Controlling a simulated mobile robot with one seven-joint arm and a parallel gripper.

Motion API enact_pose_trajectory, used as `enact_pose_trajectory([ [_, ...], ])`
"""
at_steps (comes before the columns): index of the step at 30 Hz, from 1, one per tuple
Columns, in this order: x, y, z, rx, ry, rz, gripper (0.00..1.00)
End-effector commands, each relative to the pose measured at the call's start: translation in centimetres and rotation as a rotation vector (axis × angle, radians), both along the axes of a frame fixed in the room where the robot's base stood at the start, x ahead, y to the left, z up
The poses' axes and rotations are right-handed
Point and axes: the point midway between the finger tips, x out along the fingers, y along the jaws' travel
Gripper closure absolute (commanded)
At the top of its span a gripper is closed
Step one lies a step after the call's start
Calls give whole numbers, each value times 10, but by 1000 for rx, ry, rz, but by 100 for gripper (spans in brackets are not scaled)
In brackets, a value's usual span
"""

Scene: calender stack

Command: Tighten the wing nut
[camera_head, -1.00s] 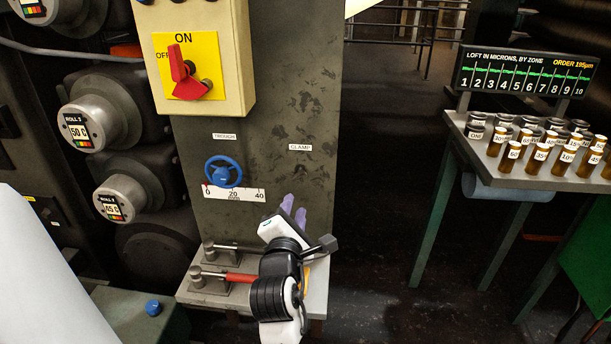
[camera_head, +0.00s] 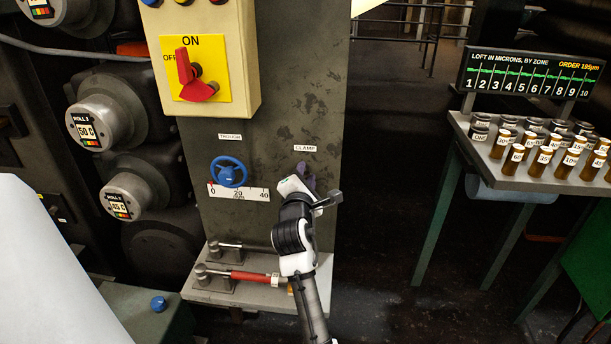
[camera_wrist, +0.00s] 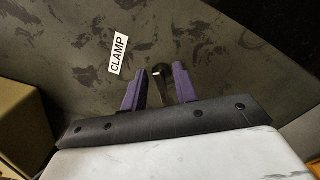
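The wing nut (camera_wrist: 161,72) shows in the wrist view as a small dark, brownish metal piece just below the CLAMP label (camera_wrist: 118,54). My gripper (camera_wrist: 159,80) has its two purple fingers apart, one on each side of the wing nut, with a gap visible on the left. Contact on the right side is unclear. In the head view, my gripper (camera_head: 306,178) is at the grey panel (camera_head: 290,90) under the CLAMP label (camera_head: 305,148). There the wing nut is hidden behind my gripper.
A blue handwheel (camera_head: 229,172) with a scale is left of my gripper. A control box with a red switch (camera_head: 195,78) is above it. A shelf (camera_head: 212,292) with levers and a red handle is below. A rack of brown bottles (camera_head: 540,160) stands at the right.

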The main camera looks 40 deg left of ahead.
Motion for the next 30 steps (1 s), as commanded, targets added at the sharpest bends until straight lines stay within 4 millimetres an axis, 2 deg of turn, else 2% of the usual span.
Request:
enact_pose_trajectory([
  [4, 0, 0, 0, 0, 0, 0, 71],
  [11, 0, 0, 0, 0, 0, 0, 100],
  [23, 0, 0, 0, 29, 19, -1, 100],
  [30, 0, -1, -1, 144, 89, -1, 100],
])
